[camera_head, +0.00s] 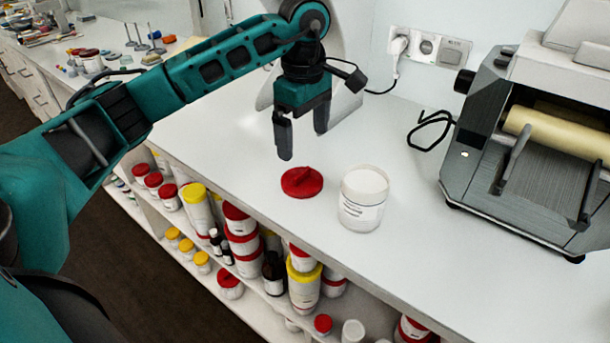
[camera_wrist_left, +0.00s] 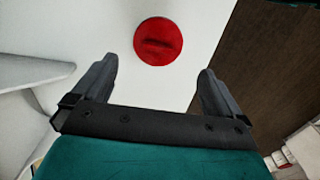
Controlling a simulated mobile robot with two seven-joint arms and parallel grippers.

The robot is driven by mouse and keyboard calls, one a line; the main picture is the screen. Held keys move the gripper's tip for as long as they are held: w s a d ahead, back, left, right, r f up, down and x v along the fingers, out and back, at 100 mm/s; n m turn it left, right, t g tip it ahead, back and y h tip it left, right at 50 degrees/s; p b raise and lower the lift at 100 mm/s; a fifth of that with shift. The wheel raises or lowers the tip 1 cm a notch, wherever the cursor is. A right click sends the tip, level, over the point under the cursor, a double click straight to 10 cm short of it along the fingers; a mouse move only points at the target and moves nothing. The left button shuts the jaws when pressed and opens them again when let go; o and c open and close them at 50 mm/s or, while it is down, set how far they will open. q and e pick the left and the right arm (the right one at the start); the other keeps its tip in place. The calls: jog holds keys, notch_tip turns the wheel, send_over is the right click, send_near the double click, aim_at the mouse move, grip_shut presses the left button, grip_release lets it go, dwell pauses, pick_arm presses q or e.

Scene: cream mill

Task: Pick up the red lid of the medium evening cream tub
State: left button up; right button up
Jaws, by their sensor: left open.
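The red lid (camera_head: 302,182) lies flat on the white counter, a round disc with a raised ridge across its top. It also shows in the left wrist view (camera_wrist_left: 158,41), beyond and between my fingertips. The open white tub (camera_head: 363,198) with a printed label stands upright just right of the lid, apart from it. My left gripper (camera_head: 303,145) is open and empty, pointing down above the counter, a little above and behind the lid. In the left wrist view its two fingers (camera_wrist_left: 156,75) are spread wide. My right gripper is not in view.
A grey roller mill (camera_head: 535,140) stands at the right of the counter (camera_head: 420,255). Wall sockets (camera_head: 425,45) with a plug and cable are behind. Shelves below the front edge hold several tubs and bottles. The counter between tub and mill is clear.

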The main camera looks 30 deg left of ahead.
aim_at(302, 172)
pick_arm(q)
notch_tip(302, 172, down, 4)
jog(key=shift+r, duration=0.15)
jog(key=shift+w+a+f, duration=0.1)
jog(key=shift+a+f, duration=0.05)
jog(key=shift+f, duration=1.2)
jog(key=shift+w+a+f, duration=0.1)
jog(key=shift+a+f, duration=0.05)
jog(key=shift+f, duration=1.2)
jog(key=shift+c, duration=0.3)
jog(key=c, duration=0.6)
jog(key=shift+c, duration=0.2)
jog(key=shift+r, duration=0.15)
